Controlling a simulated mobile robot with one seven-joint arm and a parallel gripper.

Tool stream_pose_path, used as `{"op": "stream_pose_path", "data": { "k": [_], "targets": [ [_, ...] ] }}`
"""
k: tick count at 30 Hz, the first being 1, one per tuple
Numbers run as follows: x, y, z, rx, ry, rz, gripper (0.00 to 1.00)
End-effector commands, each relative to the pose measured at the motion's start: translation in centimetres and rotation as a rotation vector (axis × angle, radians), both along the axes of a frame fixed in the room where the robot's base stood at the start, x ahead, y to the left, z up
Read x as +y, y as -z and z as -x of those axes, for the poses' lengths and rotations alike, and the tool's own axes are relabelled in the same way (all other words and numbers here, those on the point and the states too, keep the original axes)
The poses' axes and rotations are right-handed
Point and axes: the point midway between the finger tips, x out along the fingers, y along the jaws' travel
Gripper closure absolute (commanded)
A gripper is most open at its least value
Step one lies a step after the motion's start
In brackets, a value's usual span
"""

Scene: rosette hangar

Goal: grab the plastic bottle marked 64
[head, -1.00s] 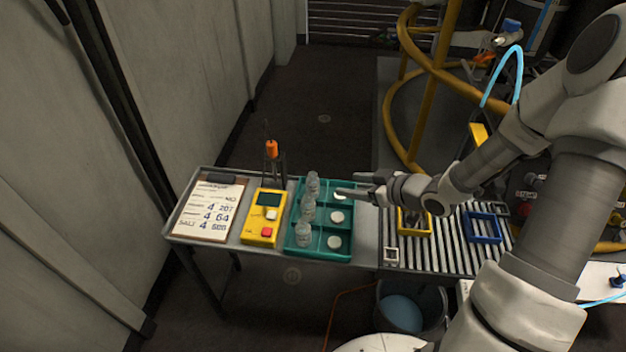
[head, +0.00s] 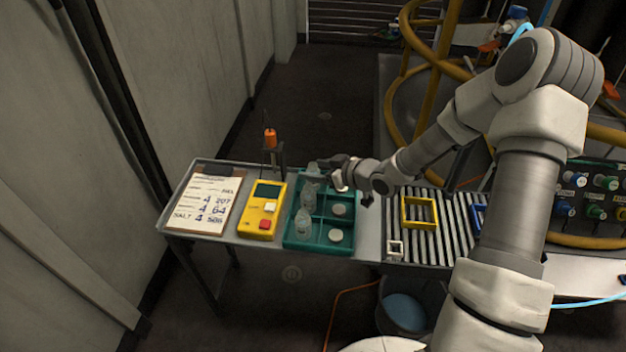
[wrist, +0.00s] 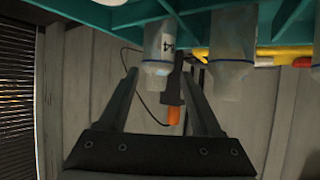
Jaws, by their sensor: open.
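Several clear plastic bottles stand in a row in a teal tray: a far one (head: 313,169), a middle one (head: 309,192) and a near one (head: 303,223). My gripper (head: 326,172) is beside the far bottle in the head view. The wrist view looks upside down. A second bottle (wrist: 230,50) is outside the fingers. I cannot tell whether the fingers touch the bottle.
The teal tray (head: 320,247) also holds white discs (head: 335,235). A yellow meter (head: 263,210) and a clipboard (head: 208,205) lie left of it. An orange-topped stand (head: 270,140) rises behind the meter. A roller conveyor (head: 455,235) with a yellow frame is on the right.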

Motion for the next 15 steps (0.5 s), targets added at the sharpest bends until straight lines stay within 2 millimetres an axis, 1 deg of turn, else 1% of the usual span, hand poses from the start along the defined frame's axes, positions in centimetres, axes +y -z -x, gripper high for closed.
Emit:
{"op": "stream_pose_path", "data": {
  "k": [1,3,6,10,15],
  "targets": [
    [0.5,0.6,-0.7,-0.002,-0.001,-0.001,0.34],
    [1.1,1.0,-1.6,-0.002,-0.002,-0.001,0.34],
    [2.0,1.6,-2.5,-0.001,-0.001,0.000,0.34],
    [2.5,1.8,-3.1,-0.001,0.000,0.000,0.34],
    [2.6,1.8,-3.2,0.000,0.001,0.000,0.34]
  ]
}}
